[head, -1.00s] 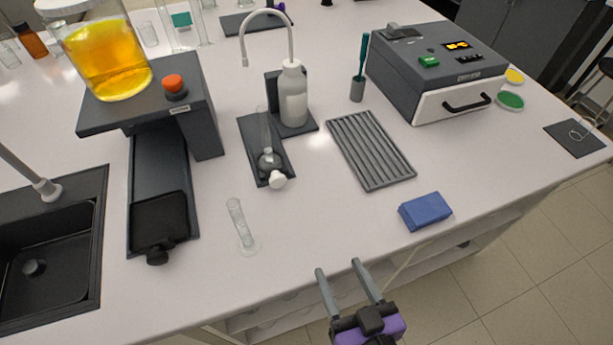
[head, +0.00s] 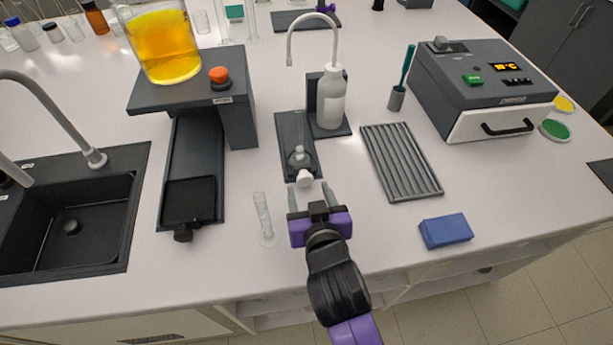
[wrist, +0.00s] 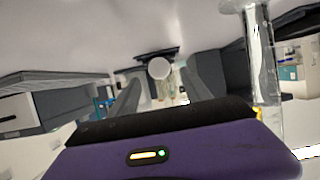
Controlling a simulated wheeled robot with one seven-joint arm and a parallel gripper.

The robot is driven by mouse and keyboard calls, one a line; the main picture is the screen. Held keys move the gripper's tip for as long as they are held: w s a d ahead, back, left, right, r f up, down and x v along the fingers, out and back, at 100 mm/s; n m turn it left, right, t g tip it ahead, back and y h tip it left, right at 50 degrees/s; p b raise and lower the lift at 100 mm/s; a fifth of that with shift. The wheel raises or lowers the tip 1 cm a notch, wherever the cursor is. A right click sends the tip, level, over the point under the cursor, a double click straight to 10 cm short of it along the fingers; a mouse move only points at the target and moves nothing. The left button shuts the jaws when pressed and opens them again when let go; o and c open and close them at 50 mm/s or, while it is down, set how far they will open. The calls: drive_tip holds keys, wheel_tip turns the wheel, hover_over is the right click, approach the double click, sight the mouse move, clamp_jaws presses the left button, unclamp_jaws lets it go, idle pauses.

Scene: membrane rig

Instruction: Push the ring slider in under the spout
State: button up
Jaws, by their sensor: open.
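The slider (head: 301,161), with a ring-like dark part and a white round knob (head: 304,178) at its near end, sits on a narrow dark track. Clear glassware stands at it; its exact shape is hard to tell. The white curved spout (head: 312,20) rises from a white bottle (head: 330,103) behind and arches left over the track's far side. My gripper (head: 309,190) is open and empty, close in front of the knob. In the wrist view the knob (wrist: 158,68) appears between the fingers; contact cannot be told.
A clear measuring cylinder (head: 263,217) stands close left of my gripper and also shows in the wrist view (wrist: 262,65). A grey ribbed rack (head: 401,163) and a blue block (head: 445,231) lie to the right. A dark stand with a black tray (head: 189,201) is left.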

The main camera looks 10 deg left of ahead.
sight(305, 181)
drive_tip(key=shift+x, duration=3.2)
drive_tip(key=shift+c, duration=0.4)
clamp_jaws()
